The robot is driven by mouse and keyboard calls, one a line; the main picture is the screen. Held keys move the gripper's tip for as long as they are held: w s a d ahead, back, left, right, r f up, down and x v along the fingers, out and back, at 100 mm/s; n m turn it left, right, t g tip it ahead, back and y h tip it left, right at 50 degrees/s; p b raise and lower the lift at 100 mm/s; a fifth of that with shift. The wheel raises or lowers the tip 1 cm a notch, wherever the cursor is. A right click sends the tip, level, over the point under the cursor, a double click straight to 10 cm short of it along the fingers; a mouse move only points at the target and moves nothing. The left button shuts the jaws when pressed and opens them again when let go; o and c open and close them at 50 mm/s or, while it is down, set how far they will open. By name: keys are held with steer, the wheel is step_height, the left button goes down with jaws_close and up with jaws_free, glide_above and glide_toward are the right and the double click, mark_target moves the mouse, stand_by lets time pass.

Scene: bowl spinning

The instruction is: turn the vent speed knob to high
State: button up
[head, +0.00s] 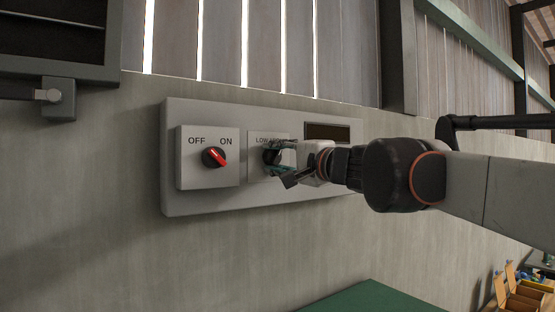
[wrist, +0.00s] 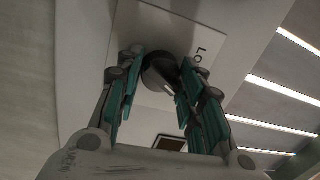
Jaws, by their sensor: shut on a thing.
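The vent speed knob (head: 270,157) is a dark round knob on a pale square plate (head: 256,173) with "LOW" lettering above it. The rest of the lettering is partly hidden by my gripper. In the wrist view the knob (wrist: 163,72) sits between the teal-padded fingers, with a pale pointer line on its face. My gripper (head: 279,158) reaches in from the right and is shut on the knob; it also shows in the wrist view (wrist: 158,85). The exact direction of the pointer against the labels cannot be told.
A second box with a red knob (head: 214,157) marked OFF and ON is close by on the left. Both sit on a grey wall panel (head: 200,205) with a dark display window (head: 328,132) at the upper right. A green surface (head: 375,298) lies below.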

steer(key=shift+m, duration=0.3)
steer(key=o, duration=1.1)
steer(key=shift+c, duration=0.2)
steer(key=v, duration=1.2)
steer(key=shift+f, duration=0.1)
